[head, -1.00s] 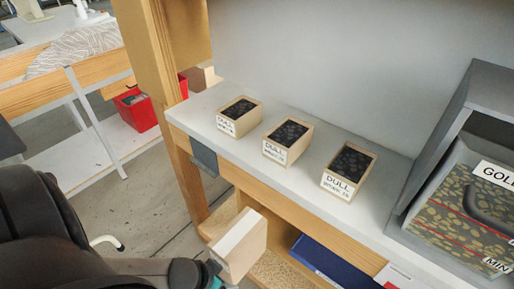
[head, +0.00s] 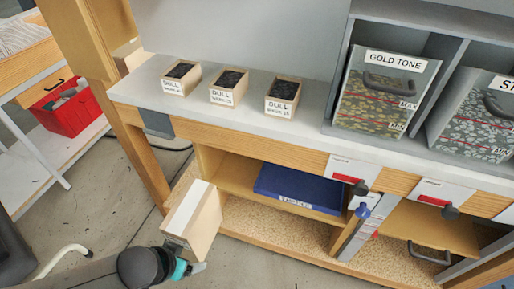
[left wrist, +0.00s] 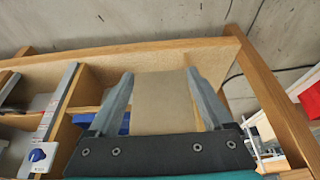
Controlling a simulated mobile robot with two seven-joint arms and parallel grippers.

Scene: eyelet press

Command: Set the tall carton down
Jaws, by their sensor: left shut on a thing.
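The tall carton (head: 196,221) is a tan box with a white strip along its top. It is tilted in the head view, in front of the bench's lower shelf. My left gripper (head: 186,262) is shut on its lower end. In the left wrist view the carton (left wrist: 163,100) sits between the two grey fingers of my left gripper (left wrist: 160,102). Whether the carton touches the shelf cannot be told. My right gripper is not in view.
The bench top (head: 205,107) holds several DULL boxes and a GOLD TONE bin (head: 378,98). A blue folder (head: 298,188) lies on the shelf below. The chipboard bottom shelf (head: 270,237) has bare room. A red bin (head: 68,108) stands at left.

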